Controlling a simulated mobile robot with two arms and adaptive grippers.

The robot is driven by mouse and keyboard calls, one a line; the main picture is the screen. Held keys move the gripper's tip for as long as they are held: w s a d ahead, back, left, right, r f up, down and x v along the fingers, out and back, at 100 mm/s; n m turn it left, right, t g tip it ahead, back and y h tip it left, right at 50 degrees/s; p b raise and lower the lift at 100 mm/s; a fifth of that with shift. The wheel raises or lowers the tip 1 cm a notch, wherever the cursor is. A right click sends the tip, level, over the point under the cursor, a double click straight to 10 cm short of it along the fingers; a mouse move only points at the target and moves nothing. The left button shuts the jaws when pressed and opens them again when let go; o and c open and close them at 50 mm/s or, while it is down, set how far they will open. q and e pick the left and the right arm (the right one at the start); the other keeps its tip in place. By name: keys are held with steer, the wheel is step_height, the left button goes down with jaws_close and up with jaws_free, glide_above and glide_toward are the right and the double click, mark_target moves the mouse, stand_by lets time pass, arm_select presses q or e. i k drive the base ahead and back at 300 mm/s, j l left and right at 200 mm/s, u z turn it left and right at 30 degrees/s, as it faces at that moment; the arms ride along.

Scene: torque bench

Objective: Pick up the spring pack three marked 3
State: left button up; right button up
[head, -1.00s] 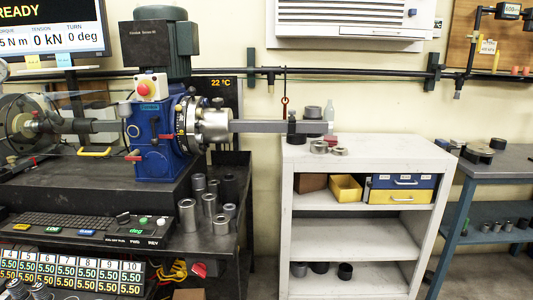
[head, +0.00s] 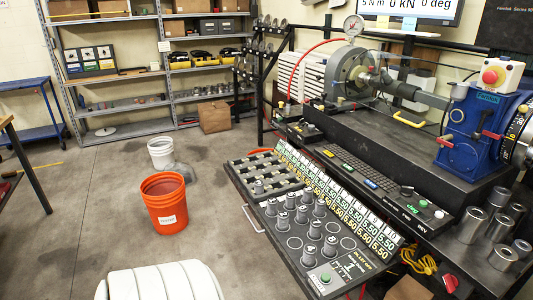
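Several grey spring packs (head: 302,214) stand upright on a dark panel (head: 325,262) in the lower middle of the head view. White numerals show on their tops. They are too small for me to tell surely which pack is marked 3. Neither of my grippers is in view.
A row of numbered displays (head: 345,207) edges the panel. An orange bucket (head: 165,205) and a white bucket (head: 161,152) stand on the floor to the left. Metal cylinders (head: 472,227) stand at the right. Open floor (head: 70,215) lies at left.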

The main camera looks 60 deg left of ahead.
mark_target(259, 184)
steer(key=u, duration=2)
